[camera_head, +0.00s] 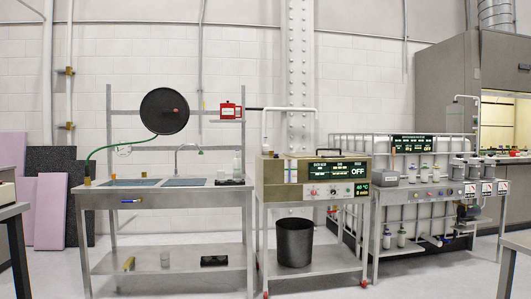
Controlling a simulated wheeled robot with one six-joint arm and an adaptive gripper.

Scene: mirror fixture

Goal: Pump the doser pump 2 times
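I cannot pick out the doser pump for certain; it is too small or unclear at this distance. A small white bottle (237,164) stands upright at the right end of the steel sink bench (150,188), with a black item (230,182) beside it. Two more light bottles (387,238) (401,236) stand on the lower shelf of the right bench. Whether any has a pump head cannot be told. My gripper and arm are not in view.
A control unit (327,179) reading OFF sits on a wheeled cart with a black bin (295,242). A rinse bench (430,188) stands right of it. Table corners (14,211) (519,243) edge in at both sides. The floor (330,285) in front is clear.

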